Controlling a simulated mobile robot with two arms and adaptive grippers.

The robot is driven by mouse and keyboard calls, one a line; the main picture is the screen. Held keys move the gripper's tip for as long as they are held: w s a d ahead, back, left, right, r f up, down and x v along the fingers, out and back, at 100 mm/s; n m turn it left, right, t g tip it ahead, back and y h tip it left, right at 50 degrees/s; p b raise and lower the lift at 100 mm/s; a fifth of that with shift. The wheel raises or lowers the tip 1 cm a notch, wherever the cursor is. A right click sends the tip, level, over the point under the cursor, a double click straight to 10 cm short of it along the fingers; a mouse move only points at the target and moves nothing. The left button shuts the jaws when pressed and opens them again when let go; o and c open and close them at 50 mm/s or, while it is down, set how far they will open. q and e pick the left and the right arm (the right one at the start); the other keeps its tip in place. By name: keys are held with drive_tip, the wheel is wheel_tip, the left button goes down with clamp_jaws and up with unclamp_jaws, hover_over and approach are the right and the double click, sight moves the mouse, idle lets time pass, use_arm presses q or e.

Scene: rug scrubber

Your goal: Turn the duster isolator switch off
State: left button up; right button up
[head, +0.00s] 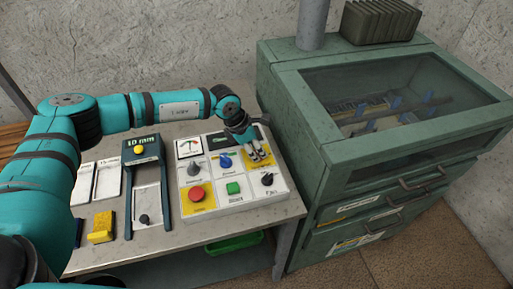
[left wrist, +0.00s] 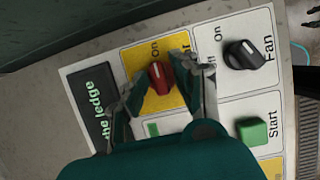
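The isolator switch is a red knob (left wrist: 159,79) on a yellow plate marked "On" in the left wrist view. It has a small pale mark near the end towards "On". In the head view its yellow plate (head: 263,160) is at the upper right of the white control panel (head: 212,207), and the knob is hidden by my gripper. My left gripper (head: 256,152) is low over that plate. In the left wrist view its two fingers (left wrist: 160,74) stand apart, one on each side of the knob. Firm contact cannot be made out.
A black fan knob (left wrist: 243,54) and a green start button (left wrist: 252,131) are close to the switch. A red button (head: 197,194) and blue knob (head: 225,161) are on the same panel. A green cabinet (head: 300,130) stands right beside the bench.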

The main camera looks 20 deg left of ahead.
use_arm(q)
drive_tip(key=shift+r, duration=0.1)
clamp_jaws()
